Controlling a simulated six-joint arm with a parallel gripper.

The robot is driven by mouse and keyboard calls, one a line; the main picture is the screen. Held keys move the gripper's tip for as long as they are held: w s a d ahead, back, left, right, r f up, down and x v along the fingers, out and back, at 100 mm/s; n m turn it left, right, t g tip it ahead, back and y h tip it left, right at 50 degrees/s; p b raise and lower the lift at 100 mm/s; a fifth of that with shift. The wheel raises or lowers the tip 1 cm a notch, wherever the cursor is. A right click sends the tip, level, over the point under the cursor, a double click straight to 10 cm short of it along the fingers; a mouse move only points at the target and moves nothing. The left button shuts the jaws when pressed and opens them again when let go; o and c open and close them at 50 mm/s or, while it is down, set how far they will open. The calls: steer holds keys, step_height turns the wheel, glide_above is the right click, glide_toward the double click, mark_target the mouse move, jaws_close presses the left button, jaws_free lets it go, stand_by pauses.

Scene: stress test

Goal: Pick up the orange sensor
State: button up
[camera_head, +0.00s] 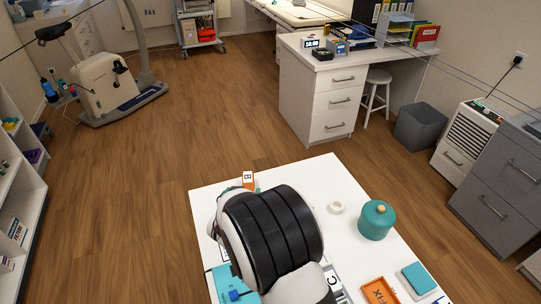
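A small orange block with a white face marked "B" (248,179) stands near the back edge of the white table (310,176), just behind my arm. Its lower part is partly hidden, and I cannot tell for sure that it is the orange sensor. My arm's white and black ribbed links cover the middle of the table. My gripper's fingers are hidden, so their opening and any hold do not show.
A teal lidded jar (375,220) and a small white ring (336,208) stand right of my arm. A teal block (418,278) lies at the front right. The table's back right is clear.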

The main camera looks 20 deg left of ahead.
mark_target(247, 181)
steer(key=x, duration=1.5)
steer(key=shift+s+a+f, duration=0.1)
steer(key=shift+f, duration=0.1)
jaws_close()
